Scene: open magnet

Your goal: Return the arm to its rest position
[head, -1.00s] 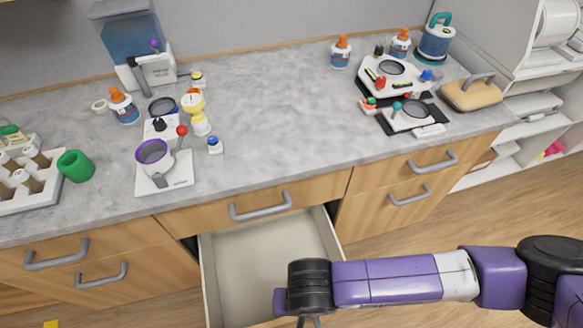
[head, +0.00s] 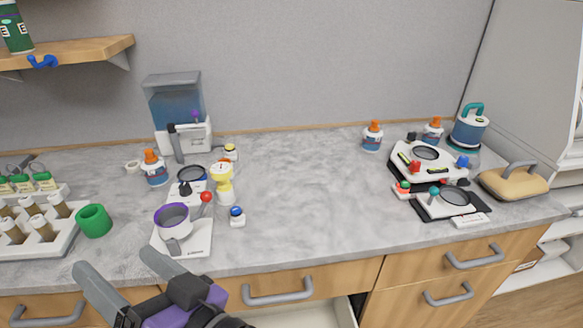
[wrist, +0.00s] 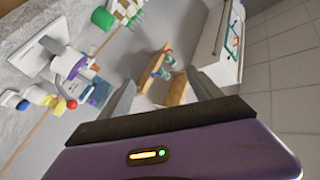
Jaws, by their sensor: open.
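My gripper (head: 122,272) is in the lower left of the head view, raised in front of the counter's front edge. Its two grey fingers are spread apart, with nothing between them. In the wrist view the fingers (wrist: 160,100) stand at either side, and the gap between them is empty. The purple arm behind the gripper is mostly cut off by the bottom of the head view.
The grey counter (head: 310,200) is clear in its middle. A purple-rimmed pot (head: 173,222), a green cup (head: 94,221) and a vial rack (head: 38,245) stand nearest my gripper. An open drawer (head: 342,313) juts out below. A wooden shelf (head: 85,50) hangs upper left.

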